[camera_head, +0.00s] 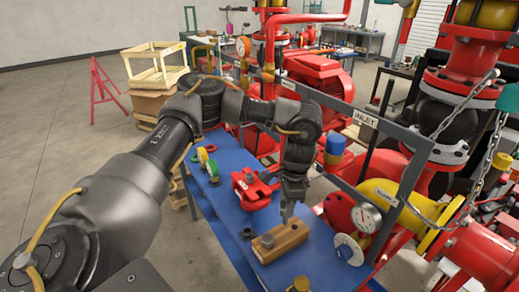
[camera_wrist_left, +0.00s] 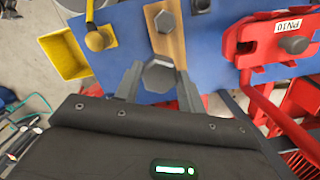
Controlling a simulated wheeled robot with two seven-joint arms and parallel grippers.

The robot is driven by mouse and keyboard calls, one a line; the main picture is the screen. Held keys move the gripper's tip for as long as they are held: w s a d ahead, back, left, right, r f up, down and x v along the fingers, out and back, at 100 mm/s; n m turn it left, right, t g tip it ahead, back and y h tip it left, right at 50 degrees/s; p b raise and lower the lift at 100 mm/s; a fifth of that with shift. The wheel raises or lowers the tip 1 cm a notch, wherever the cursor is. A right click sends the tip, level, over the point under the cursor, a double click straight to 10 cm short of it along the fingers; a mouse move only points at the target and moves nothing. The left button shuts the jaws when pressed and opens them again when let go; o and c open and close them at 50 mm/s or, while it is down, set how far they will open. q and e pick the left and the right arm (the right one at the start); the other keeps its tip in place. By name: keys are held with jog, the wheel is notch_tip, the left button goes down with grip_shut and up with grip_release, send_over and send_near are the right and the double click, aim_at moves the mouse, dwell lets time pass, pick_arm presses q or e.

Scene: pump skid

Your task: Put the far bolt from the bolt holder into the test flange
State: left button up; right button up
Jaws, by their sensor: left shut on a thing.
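The wooden bolt holder (camera_head: 282,243) lies on the blue bench top, and its wood also shows in the left wrist view (camera_wrist_left: 171,45). One grey hex bolt (camera_wrist_left: 165,20) stands in it. My left gripper (camera_head: 286,215) points down over the holder's other end. In the left wrist view its fingers (camera_wrist_left: 159,84) are shut on another hex-headed bolt (camera_wrist_left: 159,74). The gripper hides its shank, so I cannot tell whether it is still in the holder. The red test flange (camera_head: 252,188) sits beyond the holder; the left wrist view shows its PN10 label (camera_wrist_left: 288,24) and a dark bolt head in it.
The blue bench top (camera_head: 225,210) has free room left of the holder. A grey disc (camera_head: 347,249) is at its right edge. Red pipework with a gauge (camera_head: 366,217) borders the right side. A yellow bin (camera_wrist_left: 65,55) shows in the left wrist view.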

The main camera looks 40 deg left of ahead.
pick_arm(q)
jog(key=w+a+r+m+t+p, duration=0.1)
jog(key=w+a+m, duration=0.3)
jog(key=a+m, duration=0.4)
jog(key=w+a+r+m+t+p, duration=0.1)
jog(key=a+m, duration=0.7)
jog(key=m, duration=0.8)
jog(key=w+r+p, duration=0.1)
jog(key=w, duration=0.1)
jog(key=shift+w+a+r, duration=0.25)
jog(key=shift+w, duration=0.1)
pick_arm(e)
jog(key=r, duration=0.3)
jog(key=shift+w+a+r, duration=0.15)
jog(key=shift+w+r, duration=0.1)
jog(key=shift+r, duration=0.15)
pick_arm(q)
jog(key=shift+f, duration=0.15)
pick_arm(e)
jog(key=shift+f, duration=0.15)
pick_arm(q)
notch_tip(320, 180, down, 6)
jog(key=b, duration=0.7)
pick_arm(e)
notch_tip(320, 180, down, 6)
jog(key=shift+f, duration=0.25)
